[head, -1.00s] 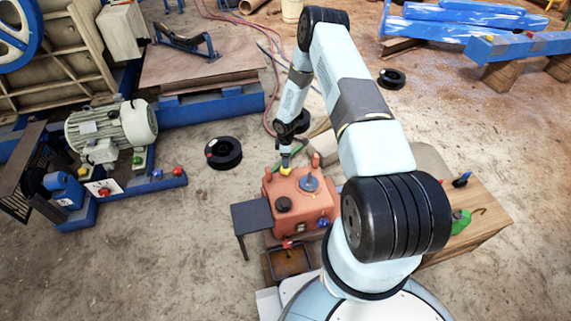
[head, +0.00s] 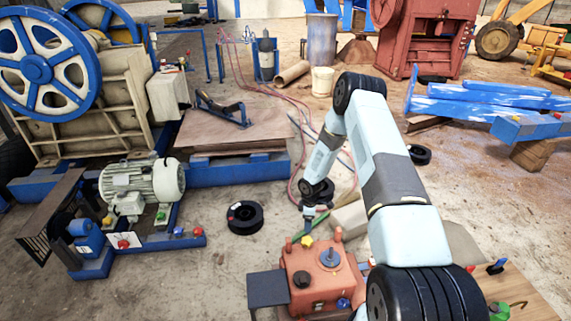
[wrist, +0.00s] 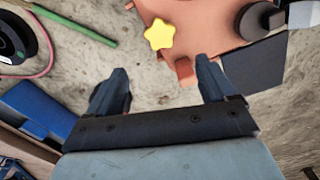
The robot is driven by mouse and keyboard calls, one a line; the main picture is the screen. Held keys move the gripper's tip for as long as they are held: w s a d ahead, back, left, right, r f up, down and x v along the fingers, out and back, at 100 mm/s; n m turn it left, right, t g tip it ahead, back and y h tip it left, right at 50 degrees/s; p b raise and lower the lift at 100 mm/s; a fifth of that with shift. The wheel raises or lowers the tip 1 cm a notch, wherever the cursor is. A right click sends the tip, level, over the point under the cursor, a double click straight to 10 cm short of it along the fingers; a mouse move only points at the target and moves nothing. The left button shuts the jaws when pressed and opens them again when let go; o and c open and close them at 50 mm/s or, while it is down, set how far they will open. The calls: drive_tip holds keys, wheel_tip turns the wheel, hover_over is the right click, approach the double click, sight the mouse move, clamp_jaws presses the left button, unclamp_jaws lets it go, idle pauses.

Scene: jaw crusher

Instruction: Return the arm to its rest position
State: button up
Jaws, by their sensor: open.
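My gripper (wrist: 160,95) is open and empty in the wrist view, its two dark fingers spread apart. In the head view my gripper (head: 308,226) hangs at the end of my bent arm, pointing down beside the orange-red machine box (head: 318,282). A yellow star-shaped knob (wrist: 159,34) on the box shows just beyond the fingers in the wrist view, apart from them. The same yellow knob (head: 307,241) is close below the gripper in the head view.
A black reel (head: 245,217) lies on the floor left of the gripper. An electric motor (head: 142,186) on a blue frame stands further left. The jaw crusher (head: 75,85) is at the back left. Red hoses (head: 293,180) run behind the gripper. A wooden table (head: 530,290) is at right.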

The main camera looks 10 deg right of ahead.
wheel_tip(320, 180, up, 34)
drive_tip(key=d+m+t+h, duration=0.2)
drive_tip(key=d+m, duration=0.1)
drive_tip(key=m, duration=0.2)
drive_tip(key=s+r+m+t, duration=0.15)
drive_tip(key=s+r, duration=0.35)
drive_tip(key=r, duration=0.5)
drive_tip(key=s+r+m+g, duration=0.1)
drive_tip(key=s+r+m, duration=0.1)
drive_tip(key=s+r, duration=0.5)
drive_tip(key=s+a+r+m+t, duration=0.1)
drive_tip(key=s+r+m, duration=0.1)
drive_tip(key=s+r, duration=0.3)
drive_tip(key=s+a+r+m+t+y, duration=0.1)
drive_tip(key=s+r, duration=0.4)
drive_tip(key=s, duration=0.8)
drive_tip(key=s+a+r+m+t+y, duration=0.1)
drive_tip(key=s+r+m, duration=0.2)
drive_tip(key=s, duration=0.6)
wheel_tip(320, 180, up, 2)
drive_tip(key=shift+s+r, duration=0.1)
drive_tip(key=shift+s, duration=0.05)
drive_tip(key=shift+c, duration=0.5)
